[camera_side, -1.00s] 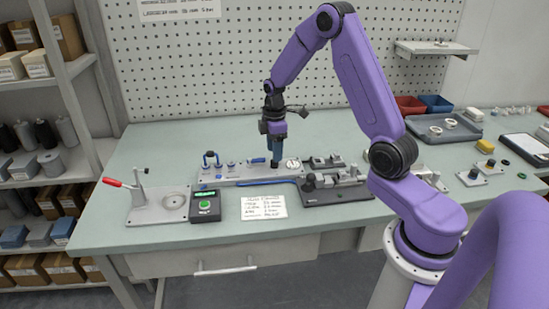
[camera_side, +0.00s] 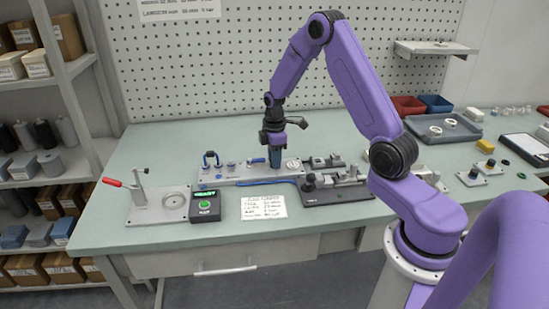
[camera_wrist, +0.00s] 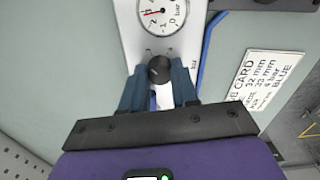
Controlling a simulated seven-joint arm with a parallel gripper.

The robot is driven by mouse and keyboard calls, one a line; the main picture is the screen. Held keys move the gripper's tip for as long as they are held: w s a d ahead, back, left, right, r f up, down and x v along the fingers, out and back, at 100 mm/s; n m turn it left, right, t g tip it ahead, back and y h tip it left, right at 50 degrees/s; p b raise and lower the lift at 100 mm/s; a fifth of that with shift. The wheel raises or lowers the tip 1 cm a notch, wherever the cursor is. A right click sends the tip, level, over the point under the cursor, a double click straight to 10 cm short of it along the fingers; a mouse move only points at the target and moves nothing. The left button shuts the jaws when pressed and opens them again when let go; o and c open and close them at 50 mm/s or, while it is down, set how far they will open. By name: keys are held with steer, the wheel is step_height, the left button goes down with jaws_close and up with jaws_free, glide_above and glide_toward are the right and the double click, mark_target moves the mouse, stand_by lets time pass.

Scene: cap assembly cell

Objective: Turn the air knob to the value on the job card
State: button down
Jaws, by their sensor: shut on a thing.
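The air knob (camera_wrist: 159,70) is a small dark round knob on a pale panel (camera_wrist: 134,28). My gripper (camera_wrist: 160,76) is shut on it, with a blue finger on either side. In the side view my gripper (camera_side: 275,162) points down at the panel (camera_side: 235,180), and its fingers hide the knob. The gauge (camera_wrist: 163,13) stands just beyond the knob; its red needle points left, and its top is cut off. The job card (camera_wrist: 262,82) is tilted in the wrist view; a line ending in "4 bar" seems readable. The card (camera_side: 263,207) lies flat on the bench.
A dark fixture (camera_side: 335,192) with clamps stands right of the panel. A black box with a green button (camera_side: 205,206) and a plate with a red-handled lever (camera_side: 158,207) stand left. A blue hose (camera_side: 265,181) runs along the panel's front.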

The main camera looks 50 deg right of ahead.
steer(key=m, duration=0.3)
steer(key=shift+m, duration=0.3)
steer(key=m, duration=0.3)
steer(key=shift+m, duration=0.3)
steer(key=m, duration=0.6)
steer(key=shift+m, duration=0.4)
steer(key=c, duration=0.8)
jaws_free()
steer(key=shift+c, duration=0.2)
